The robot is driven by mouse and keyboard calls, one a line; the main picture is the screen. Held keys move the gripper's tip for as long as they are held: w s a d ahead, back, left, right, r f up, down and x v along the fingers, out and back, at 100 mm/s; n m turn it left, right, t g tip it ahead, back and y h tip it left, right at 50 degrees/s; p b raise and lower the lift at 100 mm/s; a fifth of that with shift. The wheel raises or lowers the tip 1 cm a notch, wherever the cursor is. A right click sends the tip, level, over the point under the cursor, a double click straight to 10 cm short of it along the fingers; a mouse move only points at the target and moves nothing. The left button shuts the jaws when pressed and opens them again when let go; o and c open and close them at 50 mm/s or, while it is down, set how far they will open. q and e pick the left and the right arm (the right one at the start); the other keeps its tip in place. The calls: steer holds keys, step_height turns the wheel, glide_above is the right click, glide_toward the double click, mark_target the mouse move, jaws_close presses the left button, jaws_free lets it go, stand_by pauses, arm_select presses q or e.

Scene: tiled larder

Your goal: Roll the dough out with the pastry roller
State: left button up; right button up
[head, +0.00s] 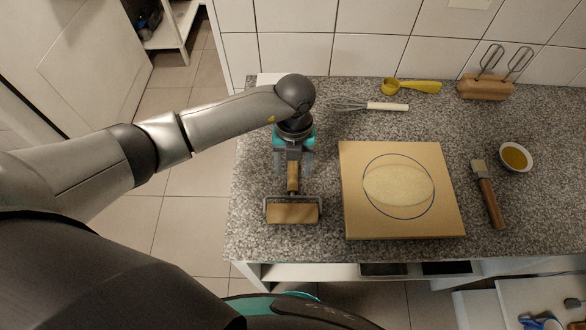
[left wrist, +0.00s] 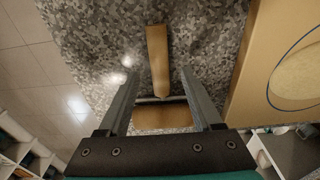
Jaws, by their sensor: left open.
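The pastry roller (head: 293,213) lies on the speckled counter, its wooden handle (head: 293,180) pointing away from me; its handle (left wrist: 157,60) also shows in the left wrist view. My left gripper (head: 293,162) is open over the handle, pointing down. In the left wrist view its fingers (left wrist: 160,90) appear on either side of the handle and I see no grip. The pale oval dough (head: 398,187) lies on a wooden board (head: 358,222) to the right of the roller, inside a dark drawn circle. The dough reaches the circle at the sides but not at top and bottom. My right gripper is not seen.
A whisk (head: 385,106) and a yellow scoop (head: 411,87) lie behind the board. A brush (head: 490,200) and a small bowl of yellow liquid (head: 516,157) are to its right. A wooden block with wire loops (head: 486,88) stands at the back right. The counter's left edge is near the roller.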

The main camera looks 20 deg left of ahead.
mark_target(294, 170)
arm_select(q)
step_height(294, 170, up, 13)
steer(key=w, duration=0.1)
stand_by(0.6)
